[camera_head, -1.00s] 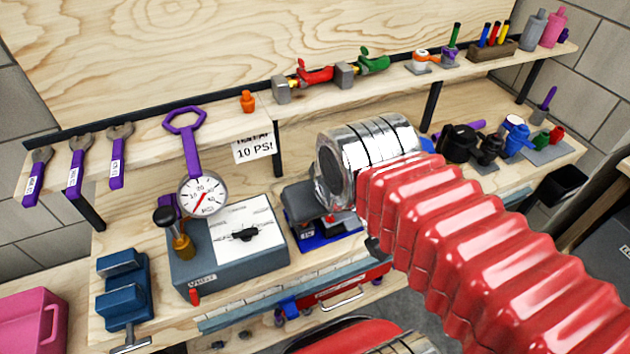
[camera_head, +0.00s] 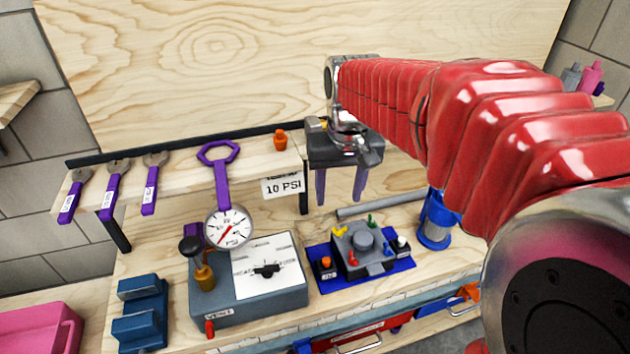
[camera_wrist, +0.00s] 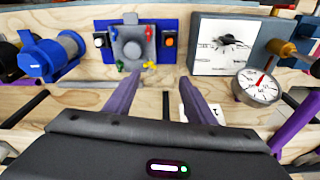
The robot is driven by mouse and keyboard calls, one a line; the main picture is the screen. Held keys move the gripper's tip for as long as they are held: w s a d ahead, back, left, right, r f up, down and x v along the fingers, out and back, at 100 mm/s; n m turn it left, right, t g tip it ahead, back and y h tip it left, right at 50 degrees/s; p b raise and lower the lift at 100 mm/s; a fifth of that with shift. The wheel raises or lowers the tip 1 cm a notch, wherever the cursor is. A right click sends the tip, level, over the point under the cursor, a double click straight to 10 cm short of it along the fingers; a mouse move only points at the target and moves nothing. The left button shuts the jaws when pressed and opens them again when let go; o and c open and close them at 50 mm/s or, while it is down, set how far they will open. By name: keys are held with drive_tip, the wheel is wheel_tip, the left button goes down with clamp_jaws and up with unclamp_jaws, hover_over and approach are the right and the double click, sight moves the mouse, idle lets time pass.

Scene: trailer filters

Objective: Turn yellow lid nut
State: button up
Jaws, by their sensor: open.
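The yellow lid nut (camera_head: 340,232) is at the far left corner of the grey filter housing's lid (camera_head: 363,241). It also shows in the wrist view (camera_wrist: 149,65), at the lid's lower right corner. Red, green and blue nuts sit at the other corners. The housing stands on a blue base (camera_head: 318,250) on the bench. My gripper (camera_head: 339,199) is open and empty. Its two purple fingers point down, above and behind the housing, apart from the nut. In the wrist view the nut lies beyond the gap between the fingertips (camera_wrist: 157,84).
Left of the housing is a grey vent box (camera_head: 268,306) with a dial gauge (camera_head: 229,227). A blue cylindrical part (camera_head: 435,222) and a grey rod (camera_head: 380,204) are to the right. A shelf (camera_head: 185,180) with hanging wrenches runs behind. An orange button (camera_head: 326,264) is on the base.

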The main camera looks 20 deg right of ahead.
drive_tip(key=g, duration=0.2)
hover_over(340, 228)
wheel_tip(340, 228, down, 4)
drive_tip(key=shift+m, duration=0.3)
wheel_tip(340, 228, down, 14)
drive_tip(key=shift+r, duration=0.15)
idle(0.4)
drive_tip(key=c, duration=1)
